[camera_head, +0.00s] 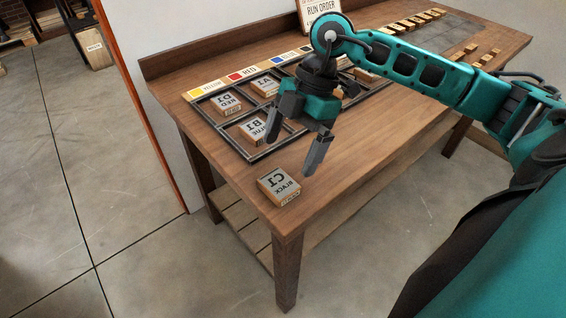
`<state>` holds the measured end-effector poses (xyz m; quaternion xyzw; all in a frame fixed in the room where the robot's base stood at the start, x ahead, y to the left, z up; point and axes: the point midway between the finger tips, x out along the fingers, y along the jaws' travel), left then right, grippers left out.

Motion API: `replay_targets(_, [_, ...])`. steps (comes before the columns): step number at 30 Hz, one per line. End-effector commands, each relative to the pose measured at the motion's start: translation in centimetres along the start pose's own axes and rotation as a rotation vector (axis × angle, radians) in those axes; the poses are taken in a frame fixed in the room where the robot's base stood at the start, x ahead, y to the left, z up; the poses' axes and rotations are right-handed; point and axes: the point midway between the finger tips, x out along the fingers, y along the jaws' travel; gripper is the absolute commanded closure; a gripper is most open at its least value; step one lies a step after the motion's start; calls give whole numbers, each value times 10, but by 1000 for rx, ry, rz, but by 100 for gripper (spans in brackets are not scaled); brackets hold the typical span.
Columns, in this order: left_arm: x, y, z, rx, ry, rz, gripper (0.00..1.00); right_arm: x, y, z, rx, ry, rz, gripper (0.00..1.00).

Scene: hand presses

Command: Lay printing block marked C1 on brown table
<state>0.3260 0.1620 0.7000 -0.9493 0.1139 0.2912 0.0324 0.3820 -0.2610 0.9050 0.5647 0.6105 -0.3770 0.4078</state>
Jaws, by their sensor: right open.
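The printing block marked C1 (278,185) lies flat on the brown table (345,168) near its front left corner, outside the black frame. Its top is grey with dark lettering that reads upside down. My right gripper (294,150) is open and empty. Its fingers point down just behind and above the block, apart from it in the picture. My left gripper does not show.
A black compartment frame (262,154) behind the block holds other blocks, among them B1 (254,129) and D1 (227,103). A colour-label strip (237,77) runs behind it. Small blocks (416,22) stand at the far right. A run-order sign (320,10) stands at the back.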

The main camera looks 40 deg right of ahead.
Motion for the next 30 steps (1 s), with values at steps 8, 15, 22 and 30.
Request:
replay_targets(8, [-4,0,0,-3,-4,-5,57,-42,0,0,0,-2,1,1])
replay_targets(15, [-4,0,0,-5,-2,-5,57,-47,0,0,0,0,-2,1])
replay_targets(22, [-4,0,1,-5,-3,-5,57,-46,0,0,0,-1,-1,1])
replay_targets(30, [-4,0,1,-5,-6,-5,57,-46,0,0,0,0,-1,1])
